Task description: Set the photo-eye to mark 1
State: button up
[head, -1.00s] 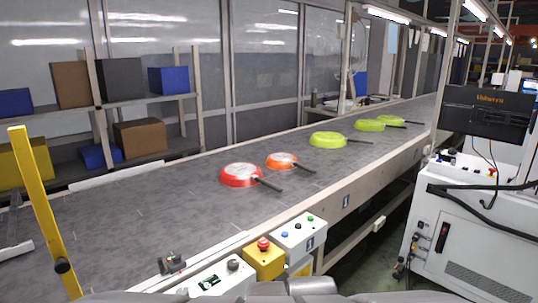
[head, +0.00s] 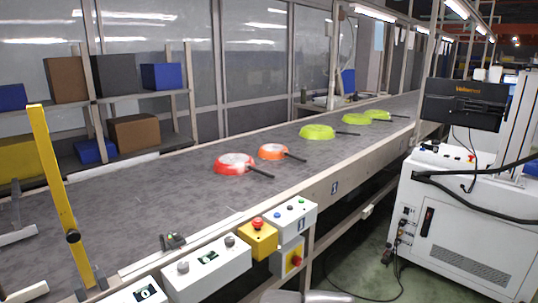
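A small dark device (head: 173,241), which looks like the photo-eye, sits on the near rail of the conveyor, left of the middle. It is too small to make out its parts, and I cannot read any mark numbers beside it. The conveyor belt (head: 120,205) carries a red pan (head: 234,161), an orange pan (head: 272,151) and several yellow-green pans (head: 318,131) farther off. My gripper is not in view; only a grey piece of my own body shows at the bottom edge.
White control boxes (head: 207,274) with knobs and a yellow box with a red button (head: 258,239) hang along the near side. A yellow post (head: 60,190) with a black knob stands at left. A white machine cabinet (head: 460,225) stands at right; a cable lies on the floor.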

aim_at(173, 244)
jog(key=u, duration=0.85)
jog(key=i+j+z, duration=0.1)
jog(key=j+z, duration=0.15)
jog(key=j, duration=0.3)
jog(key=j+z, duration=0.3)
jog(key=j, duration=0.3)
